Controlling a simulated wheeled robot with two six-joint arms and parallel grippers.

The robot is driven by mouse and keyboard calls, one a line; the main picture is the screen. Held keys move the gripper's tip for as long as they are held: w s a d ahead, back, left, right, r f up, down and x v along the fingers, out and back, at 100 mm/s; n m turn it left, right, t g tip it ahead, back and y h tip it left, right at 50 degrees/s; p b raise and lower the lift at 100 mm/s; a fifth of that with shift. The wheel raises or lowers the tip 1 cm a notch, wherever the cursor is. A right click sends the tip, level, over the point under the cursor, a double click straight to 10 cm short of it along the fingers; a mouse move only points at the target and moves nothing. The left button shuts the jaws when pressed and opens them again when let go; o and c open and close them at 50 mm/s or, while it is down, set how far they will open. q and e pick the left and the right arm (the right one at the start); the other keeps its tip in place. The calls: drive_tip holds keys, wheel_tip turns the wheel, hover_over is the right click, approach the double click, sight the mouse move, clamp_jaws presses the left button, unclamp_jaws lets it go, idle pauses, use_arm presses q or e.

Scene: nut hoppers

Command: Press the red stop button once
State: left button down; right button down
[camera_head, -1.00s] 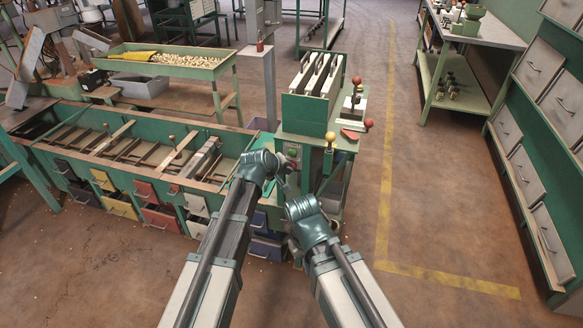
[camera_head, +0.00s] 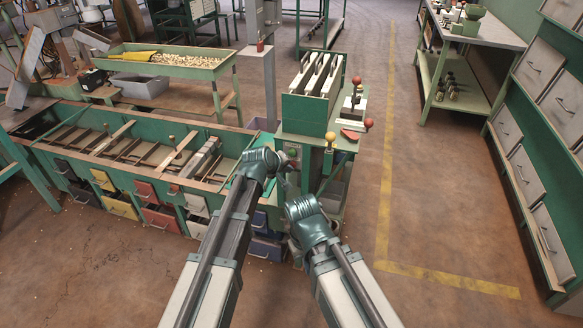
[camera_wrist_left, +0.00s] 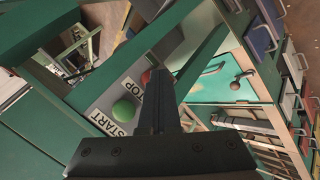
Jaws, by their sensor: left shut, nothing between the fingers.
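The red stop button (camera_wrist_left: 146,77) shows in the left wrist view as a small red patch beside the STOP label (camera_wrist_left: 131,87); my fingers cover most of it. The green start button (camera_wrist_left: 124,110) sits on the same plate, above the START label. My left gripper (camera_wrist_left: 158,82) is shut and empty, its tips over or right beside the red button; whether they touch it I cannot tell. In the head view my left gripper (camera_head: 283,171) is at the front of the green machine (camera_head: 309,118), near the buttons. My right gripper is just below, too small and overlapped to read.
A long green hopper bench (camera_head: 150,125) with several coloured drawers stands left of the machine. Ball-topped levers, including a yellow one (camera_head: 368,123), rise at the machine's right side. The floor right of it is clear up to the grey drawers (camera_head: 508,130).

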use_arm(q)
drive_tip(key=shift+s, duration=0.15)
drive_tip(key=shift+s+a, duration=0.3)
drive_tip(key=shift+s, duration=0.4)
drive_tip(key=s, duration=0.1)
drive_tip(key=s+a, duration=0.1)
drive_tip(key=s, duration=0.2)
drive_tip(key=shift+s+a, duration=0.3)
drive_tip(key=shift+s, duration=0.1)
idle(0.5)
drive_tip(key=s+a+r+m+g+y+p, duration=0.2)
drive_tip(key=s+r+m+g+y+p, duration=0.1)
drive_tip(key=s+p, duration=0.6)
drive_tip(key=s+a+r+m+g+y+p, duration=0.2)
drive_tip(key=s+r+m+g+p, duration=0.3)
drive_tip(key=s, duration=1.1)
wheel_tip(320, 180, up, 5)
drive_tip(key=a+m+p, duration=0.1)
drive_tip(key=m+p, duration=0.1)
drive_tip(key=p, duration=0.3)
drive_tip(key=shift+y, duration=0.4)
